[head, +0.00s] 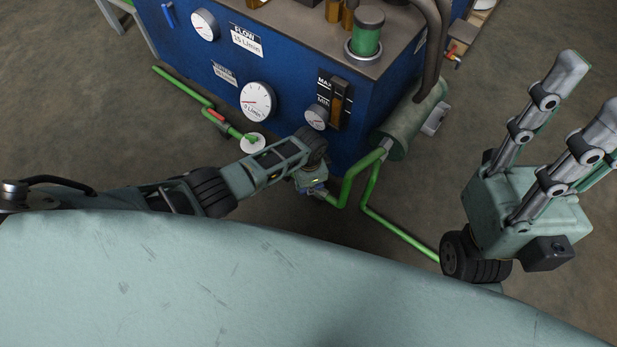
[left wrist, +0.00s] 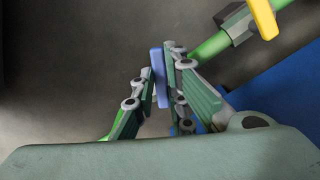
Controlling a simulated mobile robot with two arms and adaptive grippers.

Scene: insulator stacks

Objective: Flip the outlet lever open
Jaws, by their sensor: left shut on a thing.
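My left gripper (head: 314,184) reaches down beside the green pipe in front of the blue cabinet. In the left wrist view, my left gripper (left wrist: 160,62) is shut on a flat blue lever (left wrist: 159,80), which lies between its two fingers. A bit of blue shows by the fingers in the head view; the gripper body hides most of it. A yellow handle (left wrist: 263,17) sits on a green pipe beyond the right finger. I cannot tell from a label which lever is the outlet one. My right gripper (head: 589,88) is open and empty at the right.
The blue cabinet (head: 290,85) carries gauges and labels. A red lever (head: 216,115) sits on the left green pipe (head: 185,88). A green-grey cylinder (head: 412,120) and green pipes (head: 400,230) stand right of my left gripper. The floor at the right is clear.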

